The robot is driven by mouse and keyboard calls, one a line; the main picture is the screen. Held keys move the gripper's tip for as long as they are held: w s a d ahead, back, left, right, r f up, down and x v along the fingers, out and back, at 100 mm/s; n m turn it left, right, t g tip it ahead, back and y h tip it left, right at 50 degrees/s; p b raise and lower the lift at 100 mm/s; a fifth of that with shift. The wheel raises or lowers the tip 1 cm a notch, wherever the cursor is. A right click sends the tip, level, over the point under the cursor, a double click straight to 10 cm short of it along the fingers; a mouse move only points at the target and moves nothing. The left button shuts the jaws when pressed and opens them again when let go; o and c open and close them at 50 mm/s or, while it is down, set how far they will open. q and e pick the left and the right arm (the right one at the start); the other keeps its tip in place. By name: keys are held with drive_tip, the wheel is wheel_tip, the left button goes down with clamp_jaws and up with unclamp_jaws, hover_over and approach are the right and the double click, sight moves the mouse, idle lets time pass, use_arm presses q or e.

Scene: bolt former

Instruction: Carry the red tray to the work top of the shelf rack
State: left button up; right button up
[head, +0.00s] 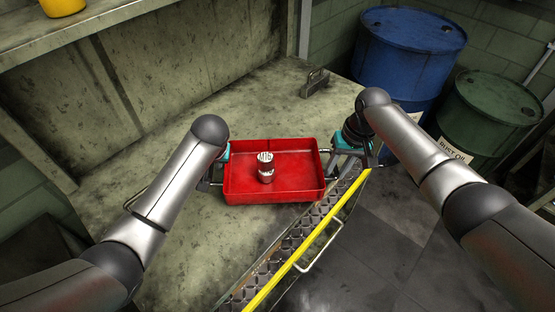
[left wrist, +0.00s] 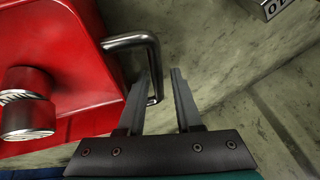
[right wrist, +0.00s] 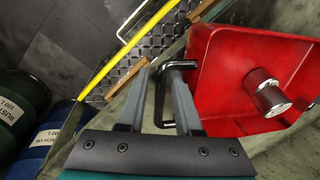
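The red tray (head: 240,187) lies over the front part of a stained concrete work top, its right front corner near the diamond-plate strip. A metal cylindrical part (head: 266,175) stands inside it. My left gripper (head: 212,176) is at the tray's left side. In the left wrist view its fingers (left wrist: 164,78) are apart, with the dark bar handle (left wrist: 153,65) at the left finger. My right gripper (head: 345,155) is at the right side. In the right wrist view its fingers (right wrist: 160,80) are apart, with the other handle (right wrist: 160,112) between them.
A yellow-edged diamond-plate strip (head: 297,240) with a rail runs along the front. A blue drum (head: 405,60) and a green drum (head: 485,115) stand on the floor at right. A small metal block (head: 315,82) sits at the back. A shelf with a yellow object (head: 62,6) is upper left.

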use_arm(q)
drive_tip(key=shift+o, duration=0.6)
use_arm(e)
drive_tip(key=shift+o, duration=0.5)
use_arm(q)
drive_tip(key=shift+d, duration=0.1)
use_arm(e)
drive_tip(key=shift+r, duration=0.15)
use_arm(q)
drive_tip(key=v, duration=1.2)
use_arm(e)
wheel_tip(320, 180, up, 12)
drive_tip(key=d, duration=0.2)
drive_tip(key=shift+w+f, duration=0.15)
drive_tip(key=shift+f, duration=0.05)
use_arm(q)
drive_tip(key=shift+w, duration=0.1)
